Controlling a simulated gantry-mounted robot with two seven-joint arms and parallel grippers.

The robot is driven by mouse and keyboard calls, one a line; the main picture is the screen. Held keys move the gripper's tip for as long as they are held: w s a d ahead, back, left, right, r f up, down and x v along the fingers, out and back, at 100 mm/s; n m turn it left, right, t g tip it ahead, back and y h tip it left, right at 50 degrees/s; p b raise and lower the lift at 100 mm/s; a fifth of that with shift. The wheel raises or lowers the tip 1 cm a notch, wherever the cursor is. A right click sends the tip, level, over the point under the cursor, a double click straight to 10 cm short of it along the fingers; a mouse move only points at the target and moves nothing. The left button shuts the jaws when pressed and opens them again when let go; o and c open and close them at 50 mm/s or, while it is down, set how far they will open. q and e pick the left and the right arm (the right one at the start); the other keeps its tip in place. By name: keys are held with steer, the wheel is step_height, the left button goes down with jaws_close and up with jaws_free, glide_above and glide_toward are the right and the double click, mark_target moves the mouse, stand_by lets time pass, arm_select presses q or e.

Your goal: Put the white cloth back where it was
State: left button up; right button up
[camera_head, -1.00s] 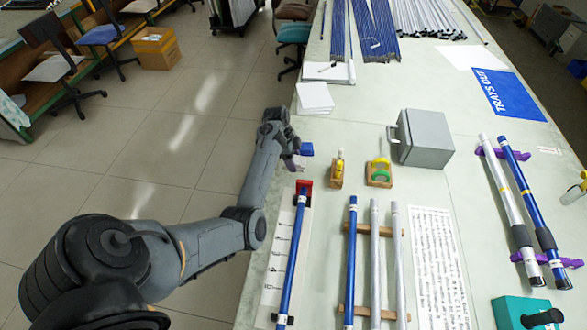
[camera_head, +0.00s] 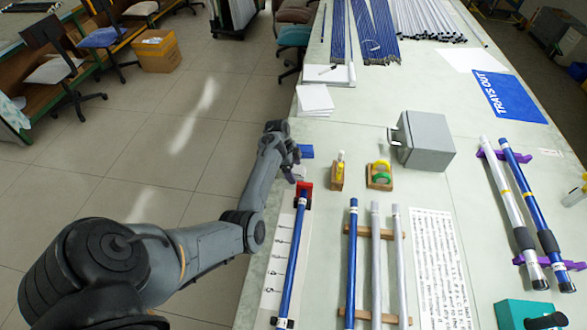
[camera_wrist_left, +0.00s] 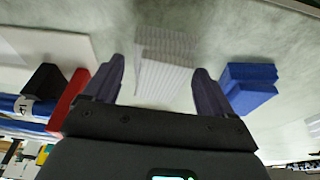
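My left gripper (camera_head: 294,168) is at the left edge of the bench, just beyond the red end stop. In the left wrist view its two dark fingers (camera_wrist_left: 158,88) are apart. The white ribbed cloth (camera_wrist_left: 165,66) shows between and beyond the fingertips, nearer the right finger, with a gap at the left one. I cannot tell whether it touches a finger. In the head view the cloth is mostly hidden by the gripper. A blue block or folded cloth (camera_wrist_left: 248,88) lies right of the fingers; it also shows in the head view (camera_head: 306,151). My right gripper is not in view.
The red stop (camera_head: 304,188) and a blue rod (camera_head: 293,255) lie close to the gripper on a marked white board. Wooden holders with a yellow bottle (camera_head: 339,170) and green tape (camera_head: 379,172) stand to the right, then a grey box (camera_head: 425,140).

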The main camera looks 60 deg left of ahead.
arm_select(q)
steer(key=shift+r, duration=0.1)
steer(key=p+v, duration=0.2)
steer(key=v, duration=1)
steer(key=shift+r, duration=0.15)
stand_by(0.4)
